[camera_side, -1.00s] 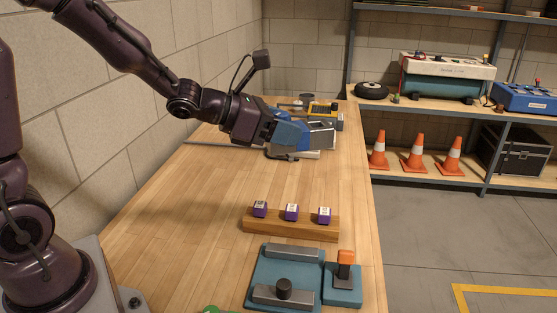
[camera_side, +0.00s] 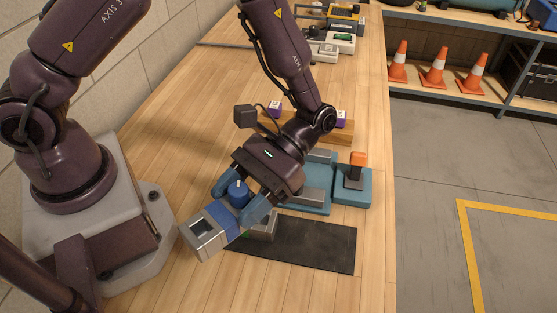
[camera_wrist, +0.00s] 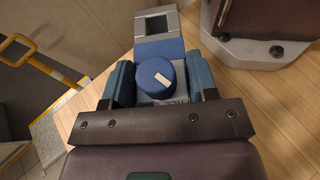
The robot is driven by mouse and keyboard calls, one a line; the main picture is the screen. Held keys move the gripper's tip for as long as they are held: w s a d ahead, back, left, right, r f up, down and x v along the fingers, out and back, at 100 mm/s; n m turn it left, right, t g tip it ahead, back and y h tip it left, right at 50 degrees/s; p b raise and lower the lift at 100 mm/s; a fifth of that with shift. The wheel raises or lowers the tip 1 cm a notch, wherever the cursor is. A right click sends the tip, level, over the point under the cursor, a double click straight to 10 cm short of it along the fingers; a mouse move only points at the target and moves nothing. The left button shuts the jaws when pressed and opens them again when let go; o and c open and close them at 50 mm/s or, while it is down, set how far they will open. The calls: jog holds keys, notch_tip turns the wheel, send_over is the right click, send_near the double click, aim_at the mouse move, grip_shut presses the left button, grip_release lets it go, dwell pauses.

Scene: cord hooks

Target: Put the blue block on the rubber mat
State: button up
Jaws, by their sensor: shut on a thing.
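My gripper (camera_side: 240,197) is shut on the blue block (camera_side: 207,230), a blue body with a silver end, a dark square window and a round blue knob. In the wrist view the block (camera_wrist: 157,48) lies between the two teal fingers of my gripper (camera_wrist: 160,82), with the knob between them. The black rubber mat (camera_side: 318,245) lies flat on the bench, right of the block in the side view. The block is apart from the table, over the area left of the mat. Part of the mat's left side is hidden.
A grey piece with a bit of green (camera_side: 262,228) shows at the mat's left edge, partly hidden. A teal fixture (camera_side: 352,190) with an orange-topped handle stands behind the mat. A wooden rack (camera_side: 335,130) with purple cubes is farther back. Bare bench lies in front of the mat.

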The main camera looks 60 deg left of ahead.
jog(key=w+a+f+m+t+y, duration=0.1)
jog(key=m+t+y, duration=0.3)
jog(key=m+y, duration=0.1)
jog(key=w+a+f+m+t+y, duration=0.1)
jog(key=m+t+y, duration=0.3)
jog(key=m, duration=0.4)
jog(key=w+a+f+m+t+y, duration=0.1)
jog(key=a+m+t+y, duration=0.2)
jog(key=m+y, duration=0.3)
jog(key=shift+a+f+m+t+y, duration=0.15)
jog(key=shift+f+m+t+y, duration=0.2)
jog(key=shift+t+y, duration=0.35)
jog(key=w+d+f+m+t+h, duration=0.1)
jog(key=w+d+m+t+h, duration=0.25)
jog(key=d+m+t, duration=0.3)
jog(key=w+d+m+t+h, duration=0.3)
jog(key=d+m+t+h, duration=0.25)
jog(key=m+t, duration=0.2)
jog(key=shift+y, duration=0.3)
jog(key=shift+d+f, duration=0.15)
jog(key=shift+f, duration=3)
jog(key=shift+f, duration=0.55)
jog(key=o, duration=1.4)
jog(key=shift+g, duration=0.3)
